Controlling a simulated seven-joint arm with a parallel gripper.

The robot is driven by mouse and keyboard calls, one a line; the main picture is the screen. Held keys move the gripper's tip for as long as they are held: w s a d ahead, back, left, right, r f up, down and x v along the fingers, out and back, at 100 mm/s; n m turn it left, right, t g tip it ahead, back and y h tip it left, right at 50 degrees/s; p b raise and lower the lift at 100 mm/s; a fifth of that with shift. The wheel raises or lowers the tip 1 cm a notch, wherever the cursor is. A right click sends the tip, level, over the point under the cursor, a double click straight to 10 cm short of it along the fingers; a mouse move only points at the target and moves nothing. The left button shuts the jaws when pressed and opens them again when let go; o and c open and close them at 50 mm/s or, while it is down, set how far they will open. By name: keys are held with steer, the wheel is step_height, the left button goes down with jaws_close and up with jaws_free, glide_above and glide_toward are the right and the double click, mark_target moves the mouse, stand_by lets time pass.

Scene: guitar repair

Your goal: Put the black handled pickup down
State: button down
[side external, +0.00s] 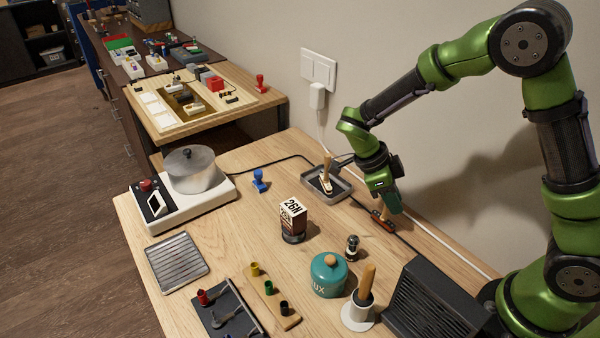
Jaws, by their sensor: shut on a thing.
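My gripper (387,212) points down over the right part of the wooden table, close to the wall. It is shut on a small dark thing with red and orange parts, which I take to be the black handled pickup (381,219). The fingers and the arm hide part of it. I cannot tell whether it touches the table. A shallow grey tray (312,190) lies to the left of my gripper. A wooden-handled piece (327,172) stands in that tray.
A blue stamp (259,181) and a hotplate with a pot (190,170) are left. Cables run along the wall.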

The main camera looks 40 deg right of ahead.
steer(key=shift+f, duration=0.25)
steer(key=c, duration=1)
jaws_free()
steer(key=v, duration=1.1)
steer(key=s+r+n+t+y, duration=0.2)
steer(key=s+r+n+t, duration=0.1)
steer(key=n, duration=0.4)
steer(key=s+r+n+t+y, duration=0.2)
steer(key=s+r+n+t, duration=0.1)
steer(key=n, duration=0.5)
steer(key=s+r+n+t+y, duration=0.2)
steer(key=s+n+t, duration=0.3)
steer(key=n, duration=0.3)
steer(key=shift+v, duration=1.15)
steer(key=shift+o, duration=0.4)
steer(key=shift+s+a, duration=0.15)
steer(key=shift+s, duration=0.05)
